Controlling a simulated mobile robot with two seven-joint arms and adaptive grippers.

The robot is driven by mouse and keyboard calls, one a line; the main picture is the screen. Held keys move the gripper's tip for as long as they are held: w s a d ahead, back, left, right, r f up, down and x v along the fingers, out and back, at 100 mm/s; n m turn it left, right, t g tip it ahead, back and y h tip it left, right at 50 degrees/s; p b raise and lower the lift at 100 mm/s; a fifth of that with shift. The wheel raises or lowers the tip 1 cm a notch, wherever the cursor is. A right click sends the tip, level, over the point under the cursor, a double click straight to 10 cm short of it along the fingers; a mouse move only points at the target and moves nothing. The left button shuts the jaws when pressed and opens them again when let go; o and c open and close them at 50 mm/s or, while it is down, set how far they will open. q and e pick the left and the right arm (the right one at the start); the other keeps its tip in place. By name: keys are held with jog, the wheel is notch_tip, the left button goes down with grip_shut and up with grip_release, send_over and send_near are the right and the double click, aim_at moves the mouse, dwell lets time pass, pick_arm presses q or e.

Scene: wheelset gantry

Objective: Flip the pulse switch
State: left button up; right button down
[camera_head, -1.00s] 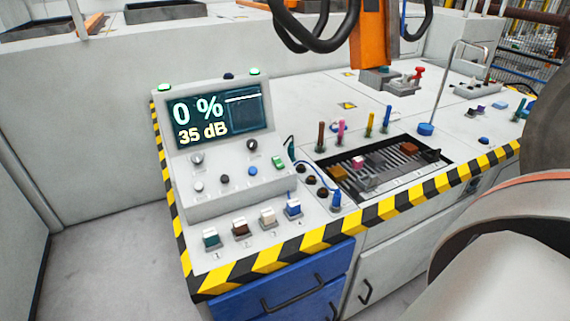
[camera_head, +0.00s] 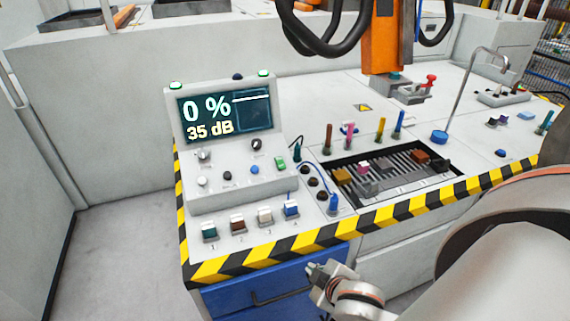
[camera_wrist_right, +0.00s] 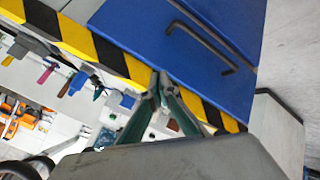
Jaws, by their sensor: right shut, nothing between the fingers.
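The control box (camera_head: 240,188) stands on the console with a screen (camera_head: 224,113) reading 0 % and 35 dB. Its face carries knobs, small buttons and a green switch (camera_head: 280,163). In front of it are rocker switches: teal (camera_head: 209,230), brown (camera_head: 237,224), white (camera_head: 265,216) and blue (camera_head: 291,209). I cannot read which one is the pulse switch. My right gripper (camera_head: 317,268) is shut and empty, in front of the console's striped edge by the blue drawer. In the right wrist view its fingertips (camera_wrist_right: 162,76) overlap the stripes. My left gripper is not in view.
The blue drawer (camera_head: 235,297) with a black handle is below the edge. A slotted tray (camera_head: 390,172) with coloured blocks, upright coloured pegs and a blue plug (camera_head: 334,202) with its cable lie to the right. An orange post (camera_head: 388,45) stands behind.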

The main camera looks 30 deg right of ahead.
jog(key=w+d+r+m+t+h, duration=0.1)
jog(key=w+d+r+m+t, duration=0.2)
jog(key=w+r, duration=0.4)
jog(key=w+d+r+m+t, duration=0.4)
jog(key=w+r, duration=0.4)
jog(key=w, duration=0.3)
jog(key=shift+w+d+m+t+h+p, duration=0.25)
jog(key=shift+m+t+h+p, duration=0.15)
jog(key=shift+m+t, duration=0.4)
jog(key=shift+r, duration=0.1)
send_over(280, 163)
jog(key=v, duration=0.5)
jog(key=shift+w+d+f+b, duration=0.15)
jog(key=shift+w+f, duration=0.1)
jog(key=shift+f, duration=0.4)
jog(key=shift+w+d+f+b, duration=0.15)
jog(key=shift+w+f, duration=0.1)
jog(key=shift+f, duration=0.45)
jog(key=shift+w+f+b, duration=0.15)
jog(key=shift+w+f, duration=0.1)
jog(key=shift+f, duration=0.4)
